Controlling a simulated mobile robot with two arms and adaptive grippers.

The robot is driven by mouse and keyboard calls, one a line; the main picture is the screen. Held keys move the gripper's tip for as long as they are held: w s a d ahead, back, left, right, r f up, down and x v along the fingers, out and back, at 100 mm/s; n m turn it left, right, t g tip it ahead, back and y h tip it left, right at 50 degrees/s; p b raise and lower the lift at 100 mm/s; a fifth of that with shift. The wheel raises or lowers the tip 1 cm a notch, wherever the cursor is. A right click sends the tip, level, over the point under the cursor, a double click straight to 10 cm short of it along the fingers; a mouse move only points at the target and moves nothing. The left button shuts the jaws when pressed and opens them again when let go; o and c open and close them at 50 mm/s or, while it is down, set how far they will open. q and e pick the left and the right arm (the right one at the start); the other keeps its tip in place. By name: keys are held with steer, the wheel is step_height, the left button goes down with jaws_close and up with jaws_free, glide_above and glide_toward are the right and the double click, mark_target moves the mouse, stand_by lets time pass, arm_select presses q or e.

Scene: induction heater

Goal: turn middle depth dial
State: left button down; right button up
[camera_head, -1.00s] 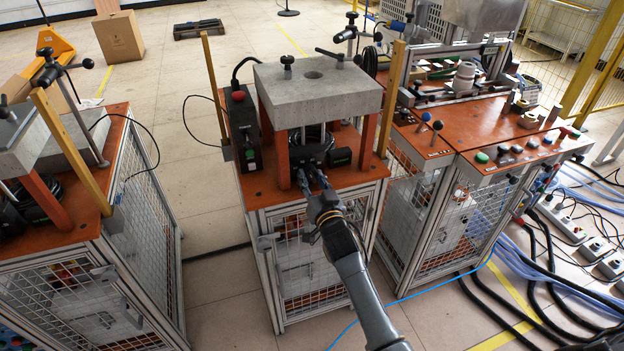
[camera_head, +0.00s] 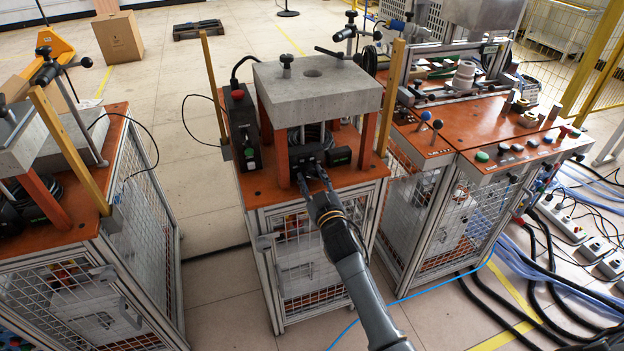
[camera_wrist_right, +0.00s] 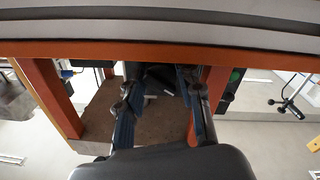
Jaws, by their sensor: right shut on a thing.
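The middle station has a grey block (camera_head: 318,92) on orange-red legs above an orange tabletop (camera_head: 262,190). A dark unit (camera_head: 309,152) sits under the block. My right gripper (camera_head: 311,178) reaches in from the front with its fingertips at this unit's front. It is shut on the middle depth dial, which its fingers and the shadow mostly hide. In the right wrist view both fingers of my right gripper (camera_wrist_right: 160,80) reach in between the orange-red legs, with dark parts between their tips. My left gripper is not in view.
A black control box with a red button (camera_head: 240,125) stands left of the block. Yellow posts (camera_head: 213,90) flank the station. Another station (camera_head: 95,190) stands left, and a workbench with buttons (camera_head: 480,135) right. Cables (camera_head: 560,280) lie on the floor at right.

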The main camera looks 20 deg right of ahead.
steer(key=shift+n, duration=0.9)
steer(key=o, duration=1.2)
